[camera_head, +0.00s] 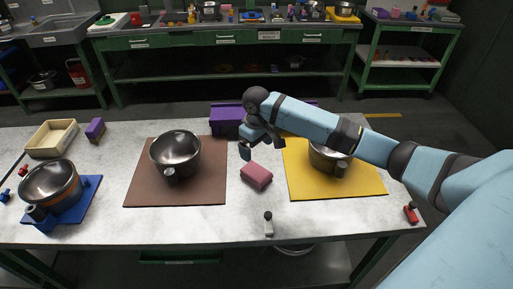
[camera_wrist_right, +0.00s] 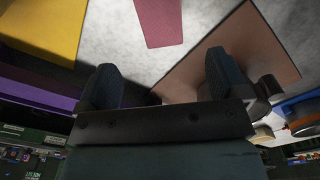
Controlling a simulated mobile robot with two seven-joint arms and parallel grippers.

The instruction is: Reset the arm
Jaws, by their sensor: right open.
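My right arm (camera_head: 325,120) reaches in from the right over the white table. Its gripper (camera_head: 246,150) is above the table, just behind the pink block (camera_head: 256,176), and appears clear of it. In the right wrist view the two dark fingers (camera_wrist_right: 163,78) are spread apart with nothing between them. The pink block also shows there at the top (camera_wrist_right: 160,20), beyond the fingertips. My left gripper is not in view.
A metal pot (camera_head: 327,160) on the yellow mat (camera_head: 300,180) is partly hidden by my arm. Another pot (camera_head: 178,150) stands on the brown mat (camera_head: 140,190). A purple bin (camera_head: 225,118) is behind the gripper. A third pot (camera_head: 50,184) sits on a blue stand (camera_head: 85,205).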

